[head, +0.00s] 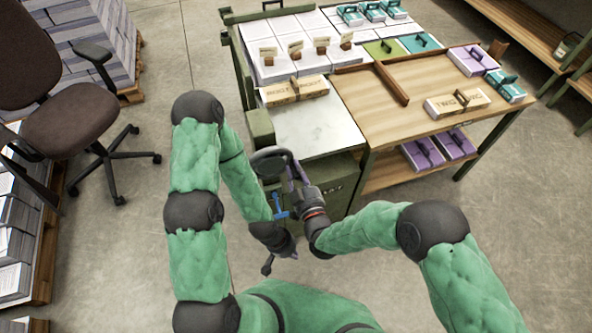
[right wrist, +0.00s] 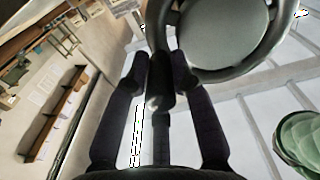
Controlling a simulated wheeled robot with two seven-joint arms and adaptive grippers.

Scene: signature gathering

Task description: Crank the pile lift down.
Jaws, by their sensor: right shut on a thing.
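The pile lift's crank is a dark handwheel (head: 268,160) at the front left corner of the green-framed pile lift (head: 262,128). In the right wrist view the wheel (right wrist: 228,40) fills the upper right, and its dark knob handle (right wrist: 160,92) sits between the fingers of my right gripper (right wrist: 158,75). In the head view my right gripper (head: 293,172) is beside the wheel, closed on the handle. My left gripper (head: 286,246) is lower, in front of the lift's dark green body; its fingers are too small to read.
A white bare plate (head: 318,128) and paper stacks lie on the lift. A blue T-shaped handle (head: 280,205) is between my grippers. A wooden table (head: 425,85) with boxes stands right. An office chair (head: 62,125) stands left. Open floor lies front right.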

